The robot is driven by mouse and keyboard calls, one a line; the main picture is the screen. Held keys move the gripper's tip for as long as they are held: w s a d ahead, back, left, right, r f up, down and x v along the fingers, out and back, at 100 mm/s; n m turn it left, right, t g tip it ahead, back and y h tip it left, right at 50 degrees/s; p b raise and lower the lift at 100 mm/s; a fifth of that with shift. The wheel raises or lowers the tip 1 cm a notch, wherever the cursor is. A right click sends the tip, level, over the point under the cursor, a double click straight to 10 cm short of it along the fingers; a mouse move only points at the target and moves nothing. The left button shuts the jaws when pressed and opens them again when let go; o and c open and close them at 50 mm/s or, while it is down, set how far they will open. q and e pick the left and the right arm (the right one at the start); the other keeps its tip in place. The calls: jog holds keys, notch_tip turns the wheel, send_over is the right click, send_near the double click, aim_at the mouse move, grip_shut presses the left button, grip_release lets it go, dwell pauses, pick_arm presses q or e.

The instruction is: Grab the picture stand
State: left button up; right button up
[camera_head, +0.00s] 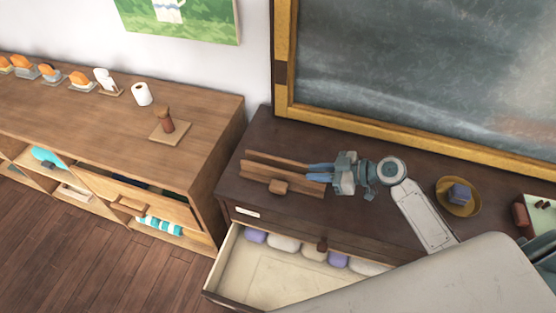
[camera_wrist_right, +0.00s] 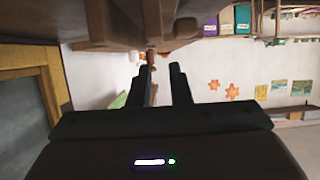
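The picture stand, a low brown wooden piece with two long rails and a small block (camera_head: 278,187), lies on the dark cabinet top below the chalkboard. My right gripper (camera_head: 318,173) reaches in from the right. Its blue-grey fingers are at the right end of the stand, spread apart, and overlap it in the head view. The right wrist view shows the two dark fingers (camera_wrist_right: 162,84) parted, with a thin brown wooden piece beyond and close to the left one. Contact cannot be told. My left gripper is not in view.
The dark cabinet (camera_head: 262,135) has an open drawer (camera_head: 262,277) with several rolled cloths at its back. A framed chalkboard (camera_head: 420,70) stands behind. A lighter wooden shelf (camera_head: 60,120) with small objects stands left.

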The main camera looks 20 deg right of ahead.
aim_at(281, 171)
jog(key=shift+w+a+f, duration=0.1)
jog(key=shift+w+a, duration=0.15)
jog(key=shift+w, duration=0.15)
jog(key=shift+w+a+f+p, duration=0.1)
jog(key=shift+w+a+p, duration=0.05)
jog(key=shift+a+p, duration=0.2)
jog(key=p+x, duration=0.1)
jog(key=x, duration=0.1)
jog(key=shift+a, duration=0.45)
jog(key=shift+w+a+f, duration=0.2)
jog(key=shift+f, duration=0.05)
jog(key=shift+w+a+f+p, duration=0.1)
jog(key=shift+w+a+p, duration=0.25)
jog(key=shift+p, duration=0.1)
jog(key=p+x, duration=0.2)
jog(key=x, duration=0.2)
jog(key=shift+w+a+f, duration=0.1)
jog(key=shift+w+f, duration=0.05)
jog(key=shift+f, duration=0.05)
grip_shut()
jog(key=shift+r, duration=0.1)
